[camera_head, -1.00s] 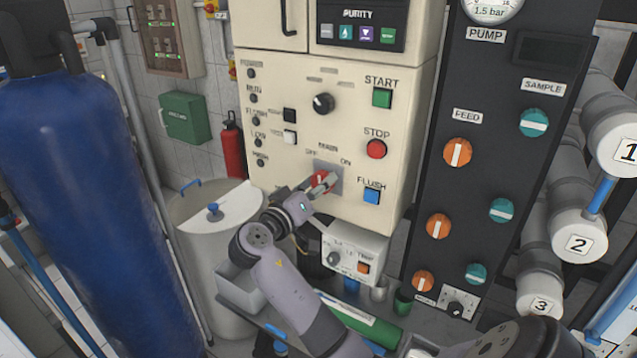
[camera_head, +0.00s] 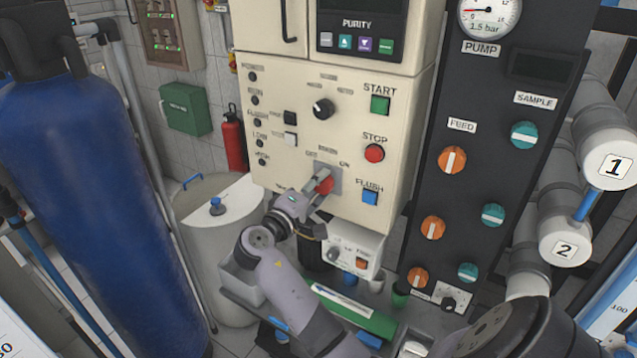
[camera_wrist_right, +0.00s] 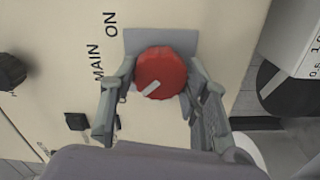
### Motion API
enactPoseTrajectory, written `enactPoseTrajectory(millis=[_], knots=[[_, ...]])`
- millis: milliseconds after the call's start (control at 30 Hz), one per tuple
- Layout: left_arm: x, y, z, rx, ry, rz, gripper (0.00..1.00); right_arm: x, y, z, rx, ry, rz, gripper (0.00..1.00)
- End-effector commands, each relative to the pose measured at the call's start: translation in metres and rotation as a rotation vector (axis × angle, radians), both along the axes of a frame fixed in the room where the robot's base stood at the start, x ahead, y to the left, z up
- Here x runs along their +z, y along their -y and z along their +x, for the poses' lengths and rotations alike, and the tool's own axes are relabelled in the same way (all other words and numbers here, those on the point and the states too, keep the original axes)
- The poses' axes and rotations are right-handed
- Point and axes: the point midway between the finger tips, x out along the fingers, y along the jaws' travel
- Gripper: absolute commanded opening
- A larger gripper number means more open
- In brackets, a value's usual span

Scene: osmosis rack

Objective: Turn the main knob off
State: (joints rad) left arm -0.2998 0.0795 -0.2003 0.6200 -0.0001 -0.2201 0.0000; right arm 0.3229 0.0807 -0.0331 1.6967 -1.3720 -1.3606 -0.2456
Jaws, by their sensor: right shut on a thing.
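The red main knob (camera_head: 325,184) sits on a grey plate on the cream panel (camera_head: 385,140), under the MAIN label with OFF at left and ON at right. My right gripper (camera_head: 316,190) is shut on the knob, fingers on opposite sides. In the wrist view the knob (camera_wrist_right: 161,72) lies between the fingers (camera_wrist_right: 160,90). Its white mark points to the lower left, away from the ON label at the upper left. The OFF label is not visible there. My left gripper is not in view.
Above the knob are a black selector (camera_head: 323,109), a green START button (camera_head: 380,104) and a red STOP button (camera_head: 374,153). A blue FLUSH button (camera_head: 370,197) is at right. A small control box (camera_head: 352,245) is just below. A blue tank (camera_head: 90,200) stands at left.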

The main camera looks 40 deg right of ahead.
Motion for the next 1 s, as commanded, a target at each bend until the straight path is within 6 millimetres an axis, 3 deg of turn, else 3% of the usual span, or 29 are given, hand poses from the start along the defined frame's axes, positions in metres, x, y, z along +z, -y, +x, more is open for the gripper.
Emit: enactPoseTrajectory(millis=[567, 600, 867, 1000], knots=[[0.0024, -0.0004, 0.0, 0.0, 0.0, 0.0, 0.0, 0.0005, -0.0005, 0.0007, 0.003, -0.03, -0.01, 0.14], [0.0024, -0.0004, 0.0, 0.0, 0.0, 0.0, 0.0, 0.0005, -0.0005, 0.0007, 0.003, -0.03, -0.01, 0.44], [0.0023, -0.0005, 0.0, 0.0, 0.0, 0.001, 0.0, 0.0002, -0.0002, 0.0003, 0.002, -0.029, -0.01, 0.62], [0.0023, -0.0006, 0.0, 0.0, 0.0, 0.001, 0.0, 0.0002, -0.0001, 0.0003, 0.001, -0.028, -0.009, 0.62]])
